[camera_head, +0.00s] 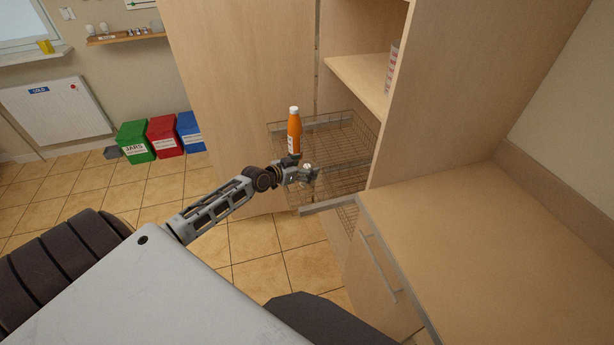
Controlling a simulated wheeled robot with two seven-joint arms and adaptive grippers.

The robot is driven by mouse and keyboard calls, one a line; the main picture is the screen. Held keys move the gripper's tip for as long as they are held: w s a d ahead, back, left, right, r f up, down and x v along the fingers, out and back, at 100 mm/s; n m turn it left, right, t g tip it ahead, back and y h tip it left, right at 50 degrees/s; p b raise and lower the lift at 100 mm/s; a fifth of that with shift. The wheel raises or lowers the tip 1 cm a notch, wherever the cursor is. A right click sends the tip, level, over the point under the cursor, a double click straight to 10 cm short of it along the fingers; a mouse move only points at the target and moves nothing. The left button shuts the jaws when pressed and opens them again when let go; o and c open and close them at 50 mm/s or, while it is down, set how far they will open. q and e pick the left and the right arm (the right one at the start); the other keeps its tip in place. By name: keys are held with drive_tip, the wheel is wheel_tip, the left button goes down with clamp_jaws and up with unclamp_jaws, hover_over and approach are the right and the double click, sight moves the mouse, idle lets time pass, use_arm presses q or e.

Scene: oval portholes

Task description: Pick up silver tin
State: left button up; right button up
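I cannot make out a silver tin for certain. My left gripper (311,176) is small in the picture, over the wire pull-out basket (352,127) of the tall cupboard. A small pale thing (307,167) shows right at its fingers; I cannot tell whether it is a tin or whether it is held. An orange bottle with a white cap (294,132) stands upright just behind the gripper, its base partly hidden by it. The fingers are too small to read as open or shut. My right gripper is not in view.
A wooden cupboard door (235,90) stands at the left of the basket. A shelf (360,82) above holds a partly hidden white and red container (392,68). A countertop (490,250) fills the right. Green, red and blue bins (163,136) stand at the far wall.

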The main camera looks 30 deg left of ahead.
use_arm(q)
drive_tip(key=shift+r, duration=0.1)
clamp_jaws()
idle(0.3)
wheel_tip(320, 180, up, 10)
idle(0.8)
idle(0.4)
